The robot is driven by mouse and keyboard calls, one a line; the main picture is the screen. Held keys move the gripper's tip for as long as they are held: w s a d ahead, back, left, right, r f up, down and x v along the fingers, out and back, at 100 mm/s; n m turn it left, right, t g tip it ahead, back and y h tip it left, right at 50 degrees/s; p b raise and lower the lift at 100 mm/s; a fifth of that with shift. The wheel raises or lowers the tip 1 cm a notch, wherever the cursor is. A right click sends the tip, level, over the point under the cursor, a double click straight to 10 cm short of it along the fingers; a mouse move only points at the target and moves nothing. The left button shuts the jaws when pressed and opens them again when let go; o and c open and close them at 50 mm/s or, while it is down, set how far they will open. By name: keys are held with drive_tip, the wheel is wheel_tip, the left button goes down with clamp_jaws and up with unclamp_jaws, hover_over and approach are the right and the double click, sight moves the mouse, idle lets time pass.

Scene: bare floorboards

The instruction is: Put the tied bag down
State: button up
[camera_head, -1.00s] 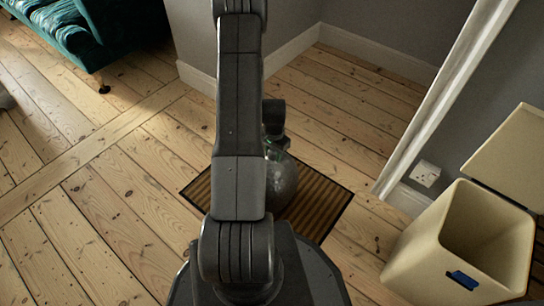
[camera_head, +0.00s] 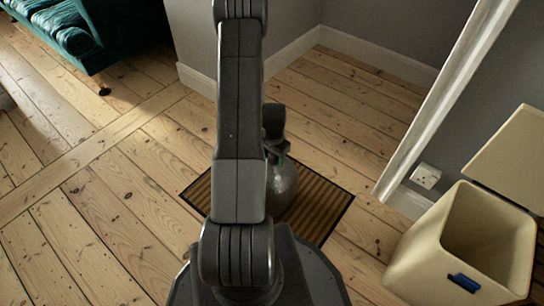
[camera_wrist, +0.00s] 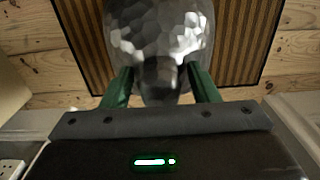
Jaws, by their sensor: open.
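The tied bag (camera_head: 283,183) is a dark, shiny, faceted grey sack on the striped brown mat (camera_head: 325,203). My arm hides its left part in the head view. In the wrist view the bag (camera_wrist: 160,32) is at the top centre, with its narrow neck towards me. My gripper (camera_wrist: 162,82) has its two green fingers apart, one on each side of the neck. In the head view my gripper (camera_head: 274,146) is just above the bag, partly behind my arm. I cannot tell whether a finger touches the neck.
An open cream bin (camera_head: 408,262) with its lid raised stands at the right, empty as far as I see. A teal sofa (camera_head: 60,28) is at the far left. Grey walls and a white door frame bound the back and right. The floorboards at the left are clear.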

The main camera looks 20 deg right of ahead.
wheel_tip(320, 180, up, 12)
drive_tip(key=p, duration=0.4)
drive_tip(key=shift+r, duration=0.15)
